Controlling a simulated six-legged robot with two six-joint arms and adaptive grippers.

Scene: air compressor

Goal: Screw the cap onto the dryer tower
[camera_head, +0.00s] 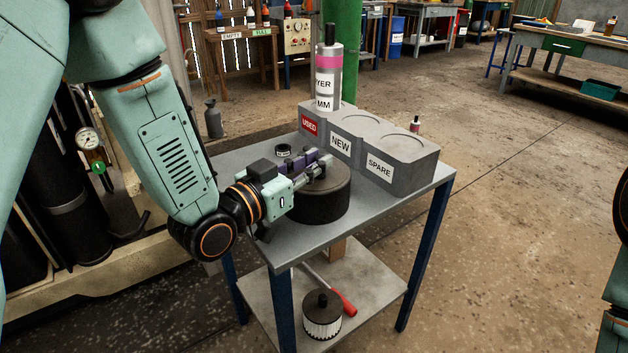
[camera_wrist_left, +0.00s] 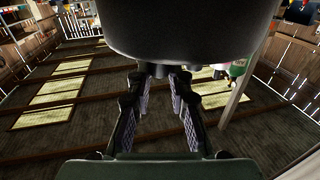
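A wide, dark round piece (camera_head: 322,203), which looks like the cap, stands on the grey table. My left gripper (camera_head: 322,168) is just above its top, with both fingers reaching over it. In the left wrist view the dark round piece (camera_wrist_left: 190,30) fills the top of the picture. The fingertips of my left gripper (camera_wrist_left: 163,75) are at a small knob-like part by its edge; I cannot tell whether they clamp it. Tall black cylinders (camera_head: 65,180) at the left may be the dryer tower; my arm hides part of them. My right gripper is out of view.
A grey block (camera_head: 402,180) marked USED, NEW and SPARE stands at the table's back; a labelled canister (camera_head: 328,80) is in its USED place. A small black ring (camera_head: 283,150) lies on the table. A filter (camera_head: 322,318) and red-handled tool (camera_head: 343,300) lie on the lower shelf.

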